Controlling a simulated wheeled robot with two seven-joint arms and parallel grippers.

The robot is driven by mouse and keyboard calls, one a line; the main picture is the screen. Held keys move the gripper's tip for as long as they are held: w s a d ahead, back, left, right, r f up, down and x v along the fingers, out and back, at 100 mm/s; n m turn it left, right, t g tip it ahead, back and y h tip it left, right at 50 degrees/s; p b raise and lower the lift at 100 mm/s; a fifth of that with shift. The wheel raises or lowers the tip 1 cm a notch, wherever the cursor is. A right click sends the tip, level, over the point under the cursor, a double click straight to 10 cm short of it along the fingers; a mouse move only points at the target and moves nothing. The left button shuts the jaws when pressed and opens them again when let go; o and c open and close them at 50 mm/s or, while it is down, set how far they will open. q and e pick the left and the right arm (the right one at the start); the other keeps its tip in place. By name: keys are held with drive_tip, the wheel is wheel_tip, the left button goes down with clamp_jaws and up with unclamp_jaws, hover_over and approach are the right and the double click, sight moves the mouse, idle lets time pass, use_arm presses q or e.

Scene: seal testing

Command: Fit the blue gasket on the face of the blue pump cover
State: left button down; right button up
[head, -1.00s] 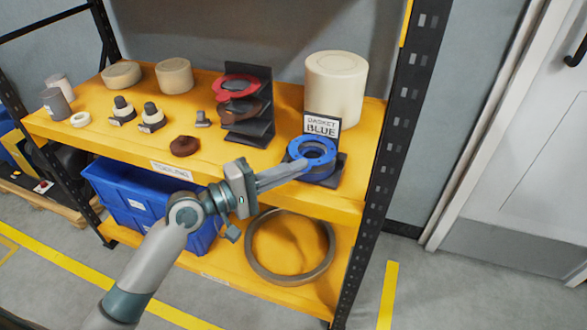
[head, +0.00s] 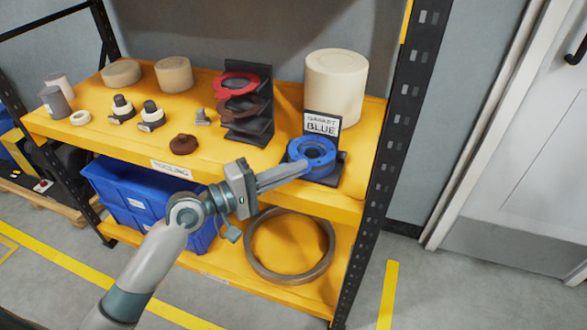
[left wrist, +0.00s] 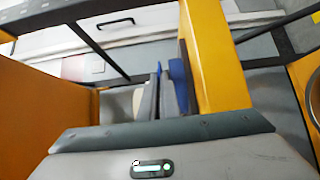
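The blue pump cover (head: 320,173) rests on a black stand at the right front of the upper shelf, below a "GASKET BLUE" sign (head: 322,125). The blue gasket (head: 316,144) is a ring lying at the cover's top; whether it is fully flush is too small to tell. My left gripper (head: 306,166) reaches in from the left, its fingers close together at the ring's near left edge. In the left wrist view the narrow fingers (left wrist: 163,92) show with blue (left wrist: 180,78) beside them; the grip is partly hidden. My right gripper is not in view.
A tall cream cylinder (head: 336,86) stands behind the sign. A black rack (head: 262,126) with red (head: 236,80) and brown rings stands to the left. A brown part (head: 183,145) lies in front. The yellow shelf's front edge and right black post (head: 372,190) are close.

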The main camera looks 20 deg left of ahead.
use_arm(q)
drive_tip(key=c, duration=1.9)
unclamp_jaws()
drive_tip(key=shift+f, duration=0.15)
drive_tip(key=shift+d+f, duration=0.1)
drive_tip(key=shift+f, duration=0.1)
drive_tip(key=shift+s+f, duration=0.1)
drive_tip(key=shift+s, duration=0.5)
drive_tip(key=shift+s+r+p, duration=0.2)
drive_tip(key=shift+s+p, duration=0.15)
drive_tip(key=shift+s, duration=0.25)
drive_tip(key=shift+s+r+p, duration=0.2)
drive_tip(key=shift+s+p, duration=0.15)
drive_tip(key=shift+s, duration=0.95)
drive_tip(key=shift+a, duration=0.2)
